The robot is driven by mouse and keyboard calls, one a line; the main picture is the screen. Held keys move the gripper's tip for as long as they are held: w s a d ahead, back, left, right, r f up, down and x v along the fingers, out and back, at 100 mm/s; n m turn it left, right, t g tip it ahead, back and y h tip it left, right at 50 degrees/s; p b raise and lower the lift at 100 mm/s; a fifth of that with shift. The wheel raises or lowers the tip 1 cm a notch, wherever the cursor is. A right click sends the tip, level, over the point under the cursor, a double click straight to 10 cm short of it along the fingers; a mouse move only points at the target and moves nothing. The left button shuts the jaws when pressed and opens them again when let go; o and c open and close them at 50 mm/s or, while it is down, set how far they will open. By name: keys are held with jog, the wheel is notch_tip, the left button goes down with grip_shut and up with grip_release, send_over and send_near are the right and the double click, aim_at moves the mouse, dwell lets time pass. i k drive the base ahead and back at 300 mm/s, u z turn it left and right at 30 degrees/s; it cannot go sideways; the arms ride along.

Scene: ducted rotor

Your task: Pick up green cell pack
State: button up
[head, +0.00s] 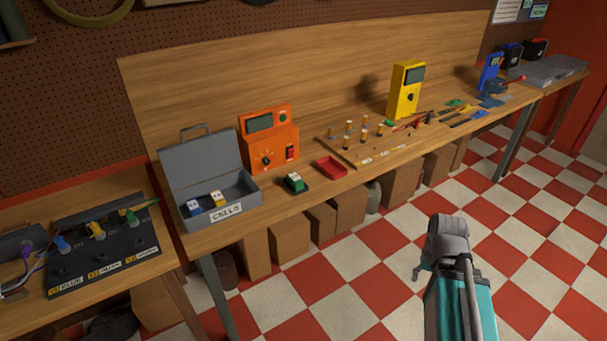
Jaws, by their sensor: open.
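The green cell pack (293,181) is a small green block with a pale top. It sits in or on a small dark base on the long wooden bench, in front of the orange meter box and left of the red tray. My gripper is not visible in the head view. Only a grey and teal part of my own arm or body shows at the lower right, over the floor and well apart from the pack.
An open grey box (232,215) labelled CELLS, left of the pack, holds a blue-and-white pack (192,209) and a yellow-and-white pack (218,199). The orange meter box (272,141) stands behind. A red tray (331,168) and a peg board lie right. The checkered floor in front is clear.

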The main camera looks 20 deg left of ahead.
aim_at(294, 180)
jog(key=u, duration=0.35)
jog(key=i, duration=0.85)
jog(key=u, duration=0.65)
